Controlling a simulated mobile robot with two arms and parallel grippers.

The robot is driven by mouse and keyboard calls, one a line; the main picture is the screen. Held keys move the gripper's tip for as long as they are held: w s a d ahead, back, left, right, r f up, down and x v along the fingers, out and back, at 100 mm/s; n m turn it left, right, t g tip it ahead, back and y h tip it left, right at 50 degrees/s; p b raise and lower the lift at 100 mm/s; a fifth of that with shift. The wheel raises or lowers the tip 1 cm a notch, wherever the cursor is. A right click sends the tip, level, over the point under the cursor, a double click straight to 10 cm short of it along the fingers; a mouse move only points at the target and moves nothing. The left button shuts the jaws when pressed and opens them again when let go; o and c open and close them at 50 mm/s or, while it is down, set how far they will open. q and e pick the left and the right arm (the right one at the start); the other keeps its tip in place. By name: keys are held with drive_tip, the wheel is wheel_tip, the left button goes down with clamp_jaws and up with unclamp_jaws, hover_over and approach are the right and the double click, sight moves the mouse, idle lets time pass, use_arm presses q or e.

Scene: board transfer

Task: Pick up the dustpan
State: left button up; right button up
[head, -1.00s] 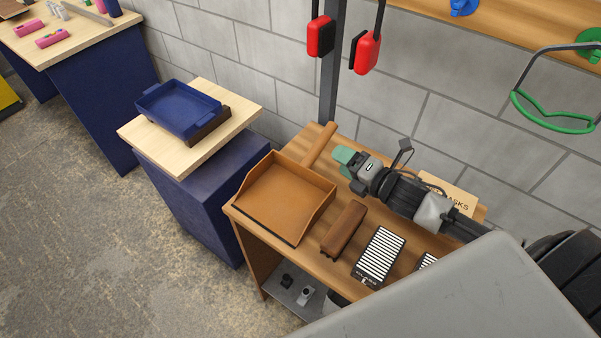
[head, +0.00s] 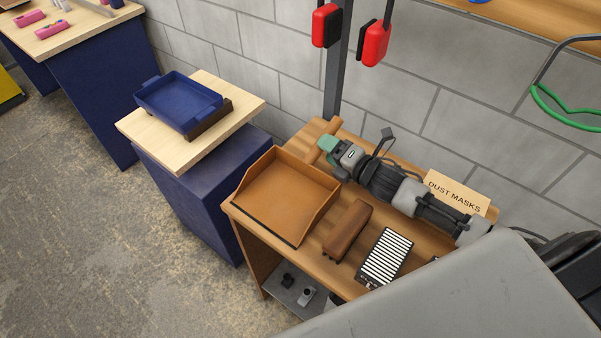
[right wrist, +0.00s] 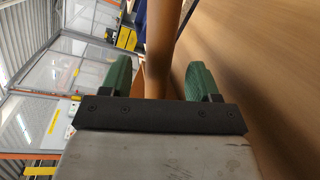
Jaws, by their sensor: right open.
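The tan dustpan (head: 285,195) lies on the wooden bench top, its wide tray toward the front left corner. Its round handle (head: 318,133) points to the back, toward the wall. My right gripper (head: 328,146) has green fingertips and is at the handle, partly covering it. In the right wrist view the handle (right wrist: 160,50) stands between the two green fingers (right wrist: 160,80), which are apart, with a gap visible on each side. My left gripper is not in view.
A brown brush (head: 347,230) and a striped box (head: 385,257) lie right of the dustpan. A "DUST MASKS" sign (head: 457,193) stands behind my arm. A blue tray (head: 180,100) sits on a separate stand to the left. A metal post (head: 335,80) rises behind the handle.

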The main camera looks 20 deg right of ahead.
drive_tip(key=x, duration=0.5)
drive_tip(key=shift+w+p, duration=0.1)
drive_tip(key=shift+p, duration=0.3)
drive_tip(key=shift+r, duration=0.1)
drive_tip(key=c, duration=1.1)
